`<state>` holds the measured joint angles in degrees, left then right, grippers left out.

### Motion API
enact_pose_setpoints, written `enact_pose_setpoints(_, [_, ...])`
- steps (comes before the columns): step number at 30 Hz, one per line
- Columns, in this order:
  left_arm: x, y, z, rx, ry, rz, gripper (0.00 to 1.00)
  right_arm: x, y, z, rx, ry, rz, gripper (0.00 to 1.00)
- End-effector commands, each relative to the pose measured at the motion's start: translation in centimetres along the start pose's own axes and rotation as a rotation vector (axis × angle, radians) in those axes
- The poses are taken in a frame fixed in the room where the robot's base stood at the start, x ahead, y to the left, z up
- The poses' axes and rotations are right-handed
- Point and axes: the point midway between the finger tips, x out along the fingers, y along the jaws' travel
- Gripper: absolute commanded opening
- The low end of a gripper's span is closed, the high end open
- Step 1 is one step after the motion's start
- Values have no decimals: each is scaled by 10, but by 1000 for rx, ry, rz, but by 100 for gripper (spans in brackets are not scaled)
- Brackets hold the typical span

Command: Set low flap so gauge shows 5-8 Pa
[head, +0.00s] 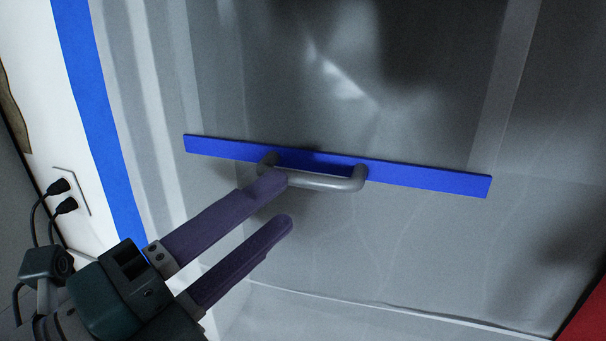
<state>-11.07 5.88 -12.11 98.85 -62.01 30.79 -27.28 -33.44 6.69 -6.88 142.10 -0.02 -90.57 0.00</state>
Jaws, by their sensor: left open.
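A blue bar (425,178) lies across a grey translucent sheet, tilted slightly down to the right. A grey U-shaped handle (335,183) is fixed to its middle. My left gripper (279,203) comes in from the lower left with two purple fingers, which are apart. The upper fingertip overlaps the left end of the handle in the picture; I cannot tell whether it touches. The lower fingertip is below the handle. Nothing is between the fingers. No gauge is in view. My right gripper is not in view.
A blue strip (98,115) runs down the white wall at the left. A wall plate with black plugs (62,196) and cables is at the far left. A red surface (588,318) shows at the lower right corner. The sheet below the bar is clear.

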Motion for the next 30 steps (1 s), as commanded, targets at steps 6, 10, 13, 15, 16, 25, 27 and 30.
enact_pose_setpoints(6, [39, 1, 0, 1, -1, -2, 47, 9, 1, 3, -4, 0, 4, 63])
enact_pose_setpoints(10, [51, 0, 1, -1, -2, -1, 47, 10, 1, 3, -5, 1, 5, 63])
enact_pose_setpoints(13, [55, 0, 0, 0, -1, 0, 47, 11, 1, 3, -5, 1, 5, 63])
enact_pose_setpoints(15, [55, 0, 0, 0, -1, 0, 47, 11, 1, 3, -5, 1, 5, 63])
enact_pose_setpoints(16, [55, 0, 0, 0, -2, 0, 47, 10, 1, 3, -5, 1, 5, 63])
enact_pose_setpoints(25, [55, 0, 1, -1, -2, 0, 28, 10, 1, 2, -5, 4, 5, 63])
enact_pose_setpoints(27, [55, 0, 1, -1, -2, 0, 20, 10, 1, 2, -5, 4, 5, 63])
enact_pose_setpoints(30, [55, 0, 1, -1, -2, 0, 9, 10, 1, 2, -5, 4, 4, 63])
